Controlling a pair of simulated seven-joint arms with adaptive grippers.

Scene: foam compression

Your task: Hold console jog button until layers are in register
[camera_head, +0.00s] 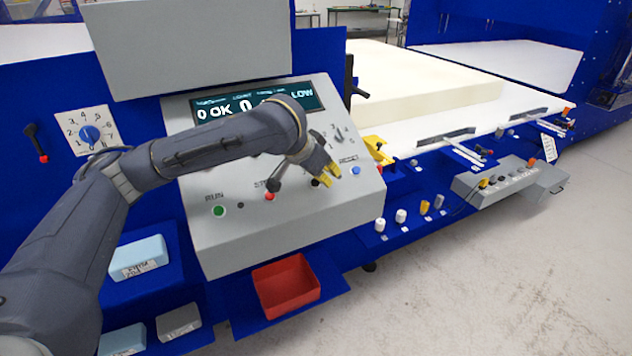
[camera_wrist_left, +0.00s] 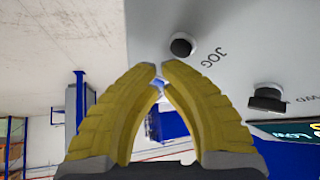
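My left gripper (camera_head: 329,176) has yellow fingers, also in the wrist view (camera_wrist_left: 160,68). Their tips are nearly together and hold nothing. They appear close to the jog button; contact is not visible. A cream foam slab (camera_head: 430,85) lies on the white bed behind. My right gripper is not visible.
The console also has a green RUN button (camera_head: 218,210), a red button (camera_head: 269,196) and a blue RESET button (camera_head: 356,171). A red tray (camera_head: 286,286) sits below. Blue blocks (camera_head: 138,257) lie at lower left. A smaller control box (camera_head: 510,185) is at right.

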